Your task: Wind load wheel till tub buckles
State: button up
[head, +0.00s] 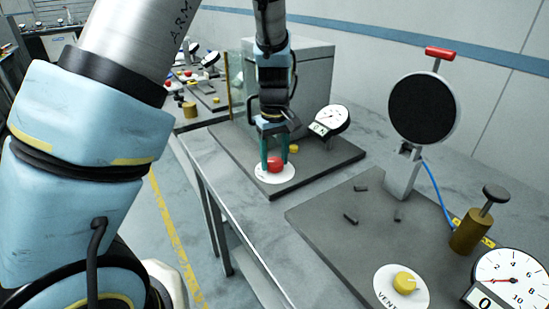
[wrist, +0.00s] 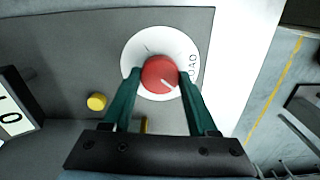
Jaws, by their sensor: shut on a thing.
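The load wheel is a red knob (wrist: 160,75) on a white dial disc (wrist: 133,49) with partly visible lettering that seems to read LOAD. My gripper (wrist: 157,84) has its two green fingers on either side of the knob, closed on it. In the head view the red knob (head: 274,165) sits under my gripper (head: 274,158), on a dark base plate (head: 335,155) on the bench. A gauge (head: 333,119) with a small readout stands behind it, its reading too small to tell. I cannot make out a tub at this station.
A yellow button (wrist: 96,102) sits near the knob. A grey cabinet (head: 310,75) stands behind. On the nearer plate stand a round black disc with a red handle (head: 422,108), a brass cylinder (head: 466,235), a yellow VENT knob (head: 405,283) and another gauge (head: 512,278). Small dark pieces (head: 351,218) lie there.

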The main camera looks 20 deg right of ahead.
jog(key=c, duration=0.4)
jog(key=shift+m, duration=0.4)
jog(key=m+b, duration=0.1)
jog(key=m, duration=0.1)
jog(key=shift+m, duration=0.3)
jog(key=m+b, duration=0.1)
jog(key=m, duration=0.3)
jog(key=shift+m, duration=0.3)
jog(key=m, duration=0.4)
jog(key=shift+d+m, duration=0.1)
jog(key=shift+m, duration=0.2)
jog(key=m, duration=0.5)
jog(key=shift+s, duration=0.1)
